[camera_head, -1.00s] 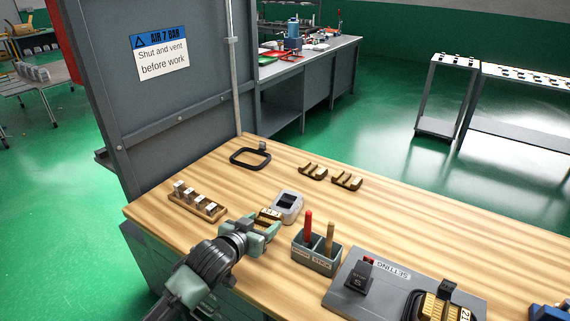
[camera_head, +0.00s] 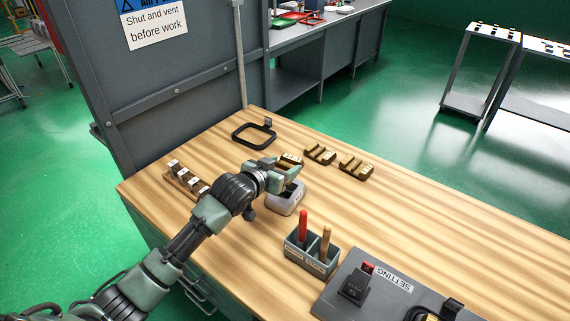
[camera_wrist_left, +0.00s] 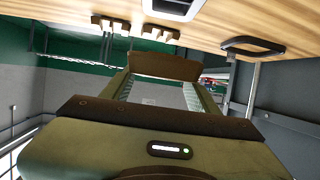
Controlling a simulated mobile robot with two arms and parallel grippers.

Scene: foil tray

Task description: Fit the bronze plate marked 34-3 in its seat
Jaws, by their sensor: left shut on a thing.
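My left gripper (camera_head: 287,168) is shut on a bronze plate (camera_head: 291,159) and holds it above the table, over the far side of a pale grey box. In the left wrist view the plate (camera_wrist_left: 165,67) shows as a brown piece between the fingertips. Its marking cannot be read. Two slotted bronze pieces, a nearer-left one (camera_head: 319,154) and a right one (camera_head: 355,166), lie on the table just right of the gripper. I cannot tell which thing is the seat. My right gripper is not in view.
The pale grey box (camera_head: 286,203) stands under the gripper. A black frame (camera_head: 236,137) lies behind it. A rack of grey blocks (camera_head: 173,180) is at left. A holder (camera_head: 308,262) with red and tan handles and a grey setting board (camera_head: 335,301) are in front. The table's right side is clear.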

